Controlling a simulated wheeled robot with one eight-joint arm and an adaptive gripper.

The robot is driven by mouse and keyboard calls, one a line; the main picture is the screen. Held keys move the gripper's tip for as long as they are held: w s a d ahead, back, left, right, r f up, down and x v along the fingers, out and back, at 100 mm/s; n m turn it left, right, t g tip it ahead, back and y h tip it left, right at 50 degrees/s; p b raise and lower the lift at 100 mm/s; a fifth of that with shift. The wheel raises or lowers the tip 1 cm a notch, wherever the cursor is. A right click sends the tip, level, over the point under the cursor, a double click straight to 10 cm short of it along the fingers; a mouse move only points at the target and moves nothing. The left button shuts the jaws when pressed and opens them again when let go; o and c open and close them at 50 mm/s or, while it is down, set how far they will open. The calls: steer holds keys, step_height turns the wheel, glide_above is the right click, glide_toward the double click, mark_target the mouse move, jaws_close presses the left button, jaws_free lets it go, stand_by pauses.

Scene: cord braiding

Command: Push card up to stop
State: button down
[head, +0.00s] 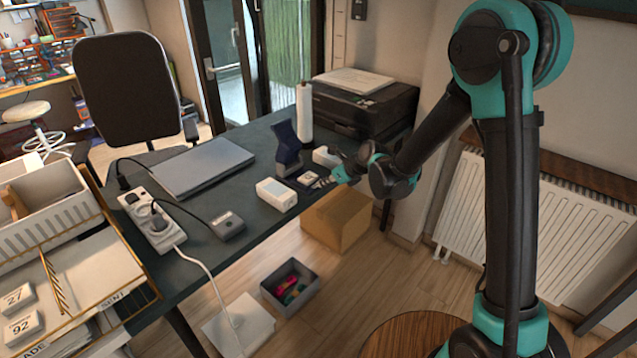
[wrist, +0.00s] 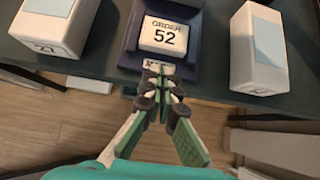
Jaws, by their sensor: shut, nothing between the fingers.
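The white card (wrist: 163,36) reads "ORDER 52" and lies in a dark navy holder (wrist: 130,58) in the wrist view. A strip of the holder shows between the card's lower edge and a small white printed strip (wrist: 155,67). My gripper (wrist: 160,72) is shut and empty, its fingertips at that strip, below the card. I cannot tell whether they touch the strip. In the head view my gripper (head: 325,181) is at the front edge of the desk, beside the small pale card (head: 308,177) in front of the upright navy part (head: 287,148).
White boxes stand on both sides of the holder, left (wrist: 56,25) and right (wrist: 258,52) in the wrist view. A closed laptop (head: 202,166), a power strip (head: 152,220) and a printer (head: 362,105) are on the desk (head: 255,228). A cardboard box (head: 337,220) is below.

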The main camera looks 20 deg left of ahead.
steer(key=d+f+v, duration=0.1)
steer(key=v, duration=1)
steer(key=s+d+n+h, duration=0.2)
steer(key=d+n, duration=0.4)
steer(key=d, duration=0.5)
steer(key=s+d+f+n+h, duration=0.2)
steer(key=s+d+n, duration=0.6)
steer(key=d, duration=0.5)
steer(key=s+d+f+n+h, duration=0.3)
steer(key=s+d+n, duration=0.5)
steer(key=d, duration=0.5)
steer(key=shift+f+t+h, duration=0.25)
steer(key=shift+t+h, duration=0.15)
steer(key=shift+h, duration=0.3)
